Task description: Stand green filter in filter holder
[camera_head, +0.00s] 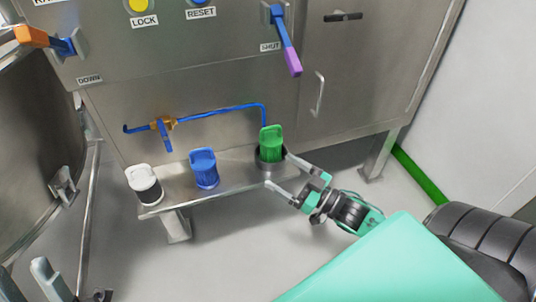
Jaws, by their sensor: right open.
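The green filter (271,141) stands upright in a dark round holder (270,162) at the right end of a steel shelf (232,181). My right gripper (277,171) is open, with one finger beside the holder's right side and the other near the shelf's front edge. Whether a finger touches the holder is hard to tell. The holder hides the green filter's lower part. At the lower left edge, a grey two-pronged part (50,280) may be my left gripper, but its state is unclear.
A blue filter (204,168) and a white filter (146,184) stand on the same shelf, left of the green one. A blue pipe with a brass valve (163,124) runs along the cabinet behind. A blue and purple lever (287,45) hangs above. The floor in front is clear.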

